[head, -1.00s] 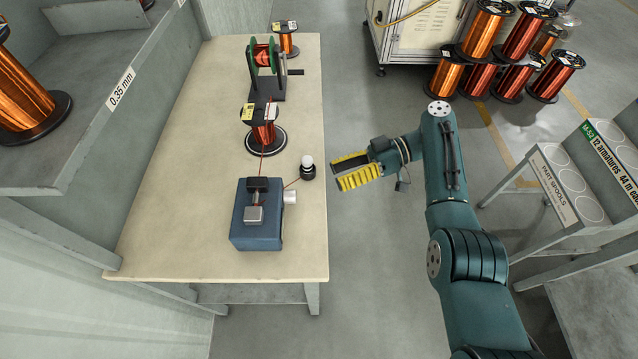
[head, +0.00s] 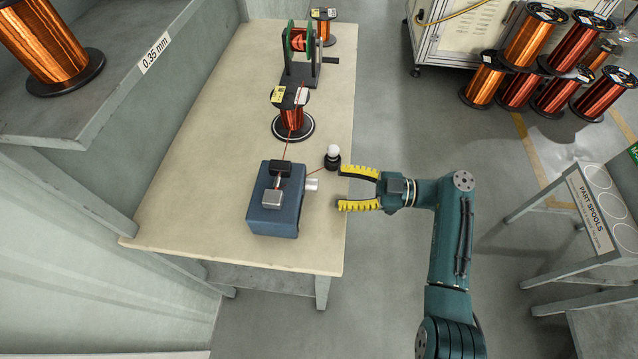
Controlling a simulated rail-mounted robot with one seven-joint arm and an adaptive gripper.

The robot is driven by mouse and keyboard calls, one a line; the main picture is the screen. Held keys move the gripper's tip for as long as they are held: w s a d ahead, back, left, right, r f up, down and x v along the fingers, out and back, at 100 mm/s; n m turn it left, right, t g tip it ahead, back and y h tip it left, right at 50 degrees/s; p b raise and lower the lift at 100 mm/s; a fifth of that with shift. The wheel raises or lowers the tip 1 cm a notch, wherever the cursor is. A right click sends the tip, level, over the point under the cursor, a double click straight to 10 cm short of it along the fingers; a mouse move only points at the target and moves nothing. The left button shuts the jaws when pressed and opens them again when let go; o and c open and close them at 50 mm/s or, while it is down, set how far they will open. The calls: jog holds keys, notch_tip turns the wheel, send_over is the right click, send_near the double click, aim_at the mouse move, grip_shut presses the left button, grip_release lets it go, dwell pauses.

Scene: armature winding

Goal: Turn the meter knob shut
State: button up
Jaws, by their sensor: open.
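A blue box-shaped meter (head: 275,222) stands on the near part of the table. A silver round knob (head: 312,184) sticks out of its right side. My gripper (head: 341,188) is open and empty at the table's right edge, with its yellow-padded fingers pointing left toward the knob. The knob lies just beyond the fingertips, roughly level with the gap between them, and a gap seems to remain. A small black holder with a white ball top (head: 333,157) stands close to the upper finger. I cannot tell how far the knob is turned.
A spool of copper wire (head: 291,119) stands behind the meter, with a wire running to it. A green-flanged winder (head: 300,45) with a crank and another spool (head: 323,24) are farther back. The table's (head: 190,190) left part is clear.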

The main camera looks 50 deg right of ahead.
aim_at(319, 194)
jog(key=x, duration=0.5)
jog(key=shift+w+a, duration=0.2)
jog(key=shift+w, duration=0.05)
grip_shut()
